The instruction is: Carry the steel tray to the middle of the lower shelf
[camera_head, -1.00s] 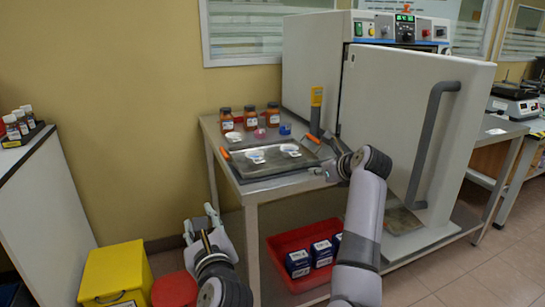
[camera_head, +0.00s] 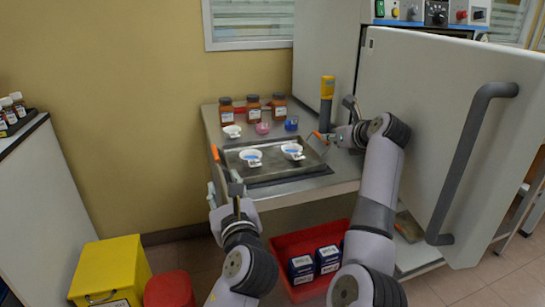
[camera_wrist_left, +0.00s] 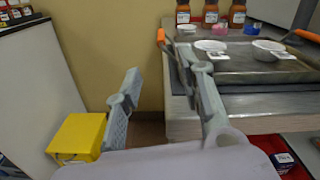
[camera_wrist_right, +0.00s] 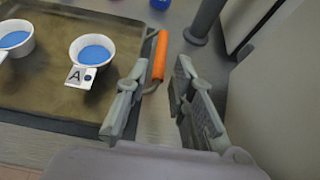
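The steel tray (camera_head: 275,172) lies on the metal table, with two white cups (camera_head: 251,155) holding something blue. It has an orange handle at its left end (camera_head: 215,153) and another at its right end (camera_head: 319,136). My left gripper (camera_head: 225,190) is open and empty, just off the table's left front corner, below the left handle. My right gripper (camera_wrist_right: 158,78) is open beside the right handle; in the right wrist view that orange handle (camera_wrist_right: 160,55) stands just beyond the gap between its fingers. A lower shelf is not clearly visible.
Brown jars (camera_head: 252,106), a pink item and a blue item stand behind the tray. A yellow-topped tool (camera_head: 327,88) stands at the back right. A big door (camera_head: 445,130) stands open on the right. A red bin (camera_head: 285,245) with blue boxes sits below; a yellow box (camera_head: 110,270) stands front left.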

